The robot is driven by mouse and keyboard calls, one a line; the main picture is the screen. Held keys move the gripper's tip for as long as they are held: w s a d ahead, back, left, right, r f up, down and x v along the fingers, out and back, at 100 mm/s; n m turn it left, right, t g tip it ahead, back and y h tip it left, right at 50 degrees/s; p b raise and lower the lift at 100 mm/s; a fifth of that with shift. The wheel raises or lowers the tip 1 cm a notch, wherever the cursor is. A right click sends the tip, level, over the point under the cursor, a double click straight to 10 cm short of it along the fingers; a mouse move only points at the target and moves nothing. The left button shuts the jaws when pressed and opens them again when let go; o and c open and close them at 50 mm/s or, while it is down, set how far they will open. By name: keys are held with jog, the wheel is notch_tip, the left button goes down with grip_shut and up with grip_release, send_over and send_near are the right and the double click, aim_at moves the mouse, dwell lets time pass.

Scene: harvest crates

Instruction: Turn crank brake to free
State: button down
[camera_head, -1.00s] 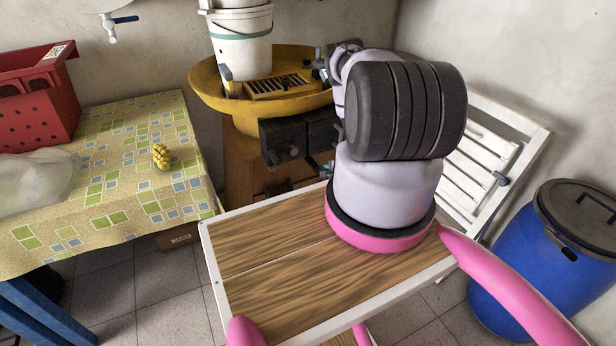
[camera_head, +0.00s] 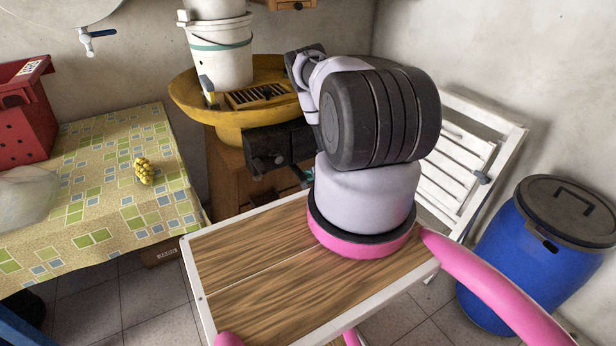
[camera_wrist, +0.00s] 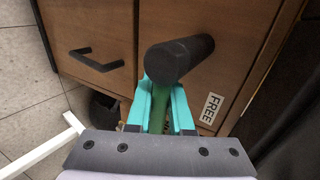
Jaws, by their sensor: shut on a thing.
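In the wrist view the teal fingers of my gripper (camera_wrist: 163,90) are closed on a green bar, which looks like the crank brake lever (camera_wrist: 160,112). Much of the bar is hidden between the fingers. A black cylinder (camera_wrist: 178,60) stands just beyond the fingertips and covers part of the view; I cannot tell whether it joins the green bar. A white label reading FREE (camera_wrist: 211,108) is on the wooden front, right of the fingers. Another label behind the fingers is mostly covered. In the head view my arm hides most of the gripper.
The wooden cabinet (camera_wrist: 107,28) has a dark handle. A yellow basin (camera_head: 188,97) with white buckets (camera_head: 221,62) and a dark box (camera_head: 275,140) sit above it. A patterned table (camera_head: 95,190) is left; a white folded chair (camera_head: 480,165) and blue barrel (camera_head: 510,265) are right.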

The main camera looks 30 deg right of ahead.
jog(key=c, duration=0.8)
grip_release()
jog(key=shift+s, duration=0.1)
jog(key=v, duration=1)
jog(key=shift+s+r, duration=0.25)
jog(key=shift+s, duration=0.05)
